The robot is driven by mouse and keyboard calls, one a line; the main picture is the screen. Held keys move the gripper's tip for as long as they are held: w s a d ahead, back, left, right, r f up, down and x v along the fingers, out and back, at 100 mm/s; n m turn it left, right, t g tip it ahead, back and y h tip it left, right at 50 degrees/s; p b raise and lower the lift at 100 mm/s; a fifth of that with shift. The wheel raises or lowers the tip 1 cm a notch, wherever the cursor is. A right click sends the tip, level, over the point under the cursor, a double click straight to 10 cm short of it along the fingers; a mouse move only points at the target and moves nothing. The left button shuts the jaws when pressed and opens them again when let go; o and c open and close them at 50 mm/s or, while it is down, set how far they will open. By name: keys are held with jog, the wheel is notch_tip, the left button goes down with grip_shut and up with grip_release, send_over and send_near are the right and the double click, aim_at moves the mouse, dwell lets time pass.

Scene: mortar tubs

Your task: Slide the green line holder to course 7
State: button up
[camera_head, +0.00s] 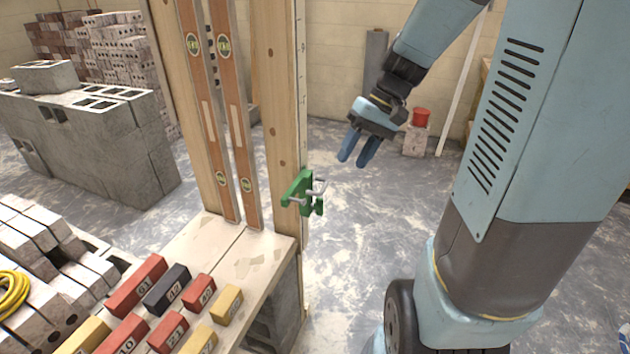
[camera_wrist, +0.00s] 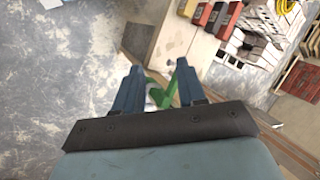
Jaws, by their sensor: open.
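The green line holder (camera_head: 301,192) sits on the edge of the upright wooden post (camera_head: 284,110), a little above the bench top. It has a grey metal clamp part on its right side. My gripper (camera_head: 359,160) is open and empty, up and to the right of the holder and apart from it in the head view. In the wrist view the green holder (camera_wrist: 170,90) shows beyond and between the two blue fingers (camera_wrist: 163,90), partly hidden by the right finger. Course marks on the post are too small to read.
Two wooden levels (camera_head: 234,110) stand left of the post. Numbered red, dark and yellow blocks (camera_head: 137,285) lie on the bench (camera_head: 240,255). Grey block walls (camera_head: 85,140) stand behind left. A red-topped object (camera_head: 420,118) is behind my gripper.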

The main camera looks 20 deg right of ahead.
jog(key=w+d+f+m+y, duration=0.1)
jog(key=w+d+f+y, duration=0.35)
jog(key=w+f, duration=0.35)
jog(key=m+t+y, duration=0.3)
jog(key=t+y, duration=0.1)
jog(key=y, duration=0.1)
send_near(324, 187)
jog(key=x, duration=1)
jog(key=shift+w+f, duration=0.1)
jog(key=shift+f, duration=0.3)
jog(key=shift+c, duration=0.2)
grip_shut()
